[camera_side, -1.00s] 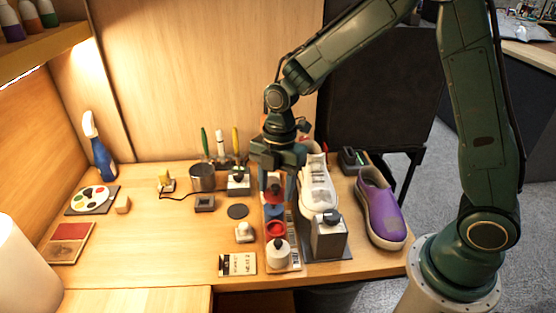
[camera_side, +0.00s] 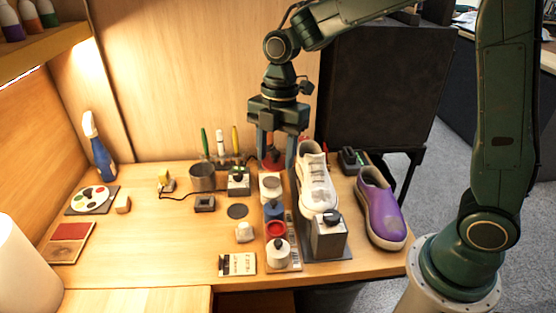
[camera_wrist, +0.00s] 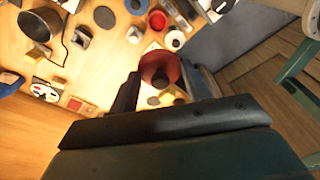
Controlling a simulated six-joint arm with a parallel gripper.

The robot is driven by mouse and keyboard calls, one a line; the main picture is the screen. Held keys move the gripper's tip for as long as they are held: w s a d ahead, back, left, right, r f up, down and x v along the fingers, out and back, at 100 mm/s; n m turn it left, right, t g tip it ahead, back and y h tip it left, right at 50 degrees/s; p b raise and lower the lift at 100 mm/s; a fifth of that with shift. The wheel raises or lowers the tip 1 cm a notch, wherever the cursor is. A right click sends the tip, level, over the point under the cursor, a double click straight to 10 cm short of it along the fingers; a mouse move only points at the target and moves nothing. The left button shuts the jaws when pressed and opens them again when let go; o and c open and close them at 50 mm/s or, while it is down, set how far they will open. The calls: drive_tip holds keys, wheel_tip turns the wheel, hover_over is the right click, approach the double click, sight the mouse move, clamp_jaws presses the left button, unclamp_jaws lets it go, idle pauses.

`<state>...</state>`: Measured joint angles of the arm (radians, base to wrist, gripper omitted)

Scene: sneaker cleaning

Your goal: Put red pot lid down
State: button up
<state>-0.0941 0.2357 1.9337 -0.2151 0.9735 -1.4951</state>
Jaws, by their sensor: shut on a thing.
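The red pot lid (camera_side: 271,160) is between the fingers of my gripper (camera_side: 275,163), which is shut on it. It is held above the back end of the row of paint pots. In the wrist view the lid (camera_wrist: 158,66) shows its red hollow side between my fingertips (camera_wrist: 162,82). The open red pot (camera_side: 277,230) stands in the row with red paint showing, between a blue pot (camera_side: 274,210) and a white-topped pot (camera_side: 279,253). A round black disc (camera_side: 237,211) lies flat on the table left of the row.
A white sneaker (camera_side: 317,185) stands close to the right of the row, behind a grey box (camera_side: 329,237). A purple shoe (camera_side: 380,210) is farther right. A metal cup (camera_side: 202,177) and brushes stand back left. The table (camera_side: 150,250) is clear at front left.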

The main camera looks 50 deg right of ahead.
drive_tip(key=shift+w, duration=0.1)
hover_over(237, 211)
drive_tip(key=f, duration=0.4)
drive_tip(key=shift+d, duration=0.25)
wheel_tip(237, 211, down, 20)
drive_tip(key=shift+r, duration=0.1)
idle(1.2)
drive_tip(key=o, duration=0.9)
drive_tip(key=shift+o, duration=0.2)
